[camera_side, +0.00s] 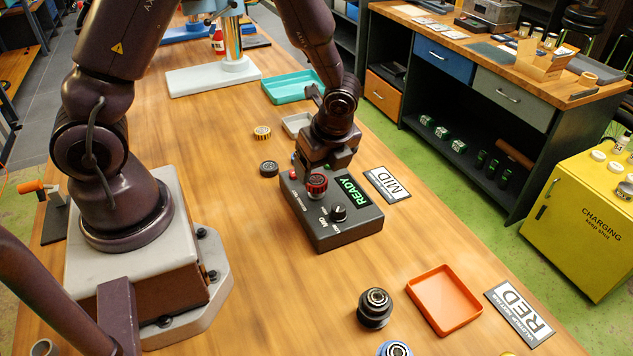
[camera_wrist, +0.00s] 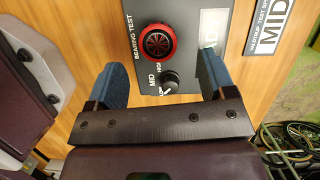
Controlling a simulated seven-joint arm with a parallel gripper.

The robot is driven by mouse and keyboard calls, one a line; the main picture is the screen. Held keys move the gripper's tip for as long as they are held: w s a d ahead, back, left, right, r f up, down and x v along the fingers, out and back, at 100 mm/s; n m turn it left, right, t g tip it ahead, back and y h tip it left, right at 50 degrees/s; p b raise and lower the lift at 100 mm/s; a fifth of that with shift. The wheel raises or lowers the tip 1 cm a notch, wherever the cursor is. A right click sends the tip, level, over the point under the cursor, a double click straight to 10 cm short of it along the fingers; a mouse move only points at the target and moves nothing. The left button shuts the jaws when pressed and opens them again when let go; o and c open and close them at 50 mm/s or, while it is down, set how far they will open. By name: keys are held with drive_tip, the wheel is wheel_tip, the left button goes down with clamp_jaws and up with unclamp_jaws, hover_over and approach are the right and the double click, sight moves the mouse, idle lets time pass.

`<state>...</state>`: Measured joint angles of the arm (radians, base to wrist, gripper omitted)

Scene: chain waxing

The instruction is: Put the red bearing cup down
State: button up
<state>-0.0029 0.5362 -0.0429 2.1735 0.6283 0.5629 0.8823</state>
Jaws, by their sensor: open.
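The red bearing cup (camera_side: 317,184) stands upright on the dark bearing tester (camera_side: 345,232), whose green screen reads READY. In the wrist view the red cup (camera_wrist: 157,42) shows whole, with a dark ribbed centre. My gripper (camera_side: 312,168) is just above the tester, close to the cup on its far side. In the wrist view the blue fingers of my gripper (camera_wrist: 160,74) are spread wide with nothing between them, and the cup lies beyond their tips. An orange tray (camera_side: 444,300) is at the lower right, beside a RED label (camera_side: 519,311). Its visible floor is empty.
A MID label (camera_side: 387,184) lies right of the tester. A grey tray (camera_side: 296,124) and a teal tray (camera_side: 292,87) are behind. A dark round part (camera_side: 374,307) stands left of the orange tray. Two small bearings (camera_side: 266,149) sit left of the gripper.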

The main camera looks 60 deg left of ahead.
sight(317, 179)
drive_tip(key=x, duration=0.4)
drive_tip(key=shift+s+a+f, duration=0.1)
drive_tip(key=shift+f, duration=0.1)
drive_tip(key=c, duration=1.1)
drive_tip(key=shift+r, duration=0.15)
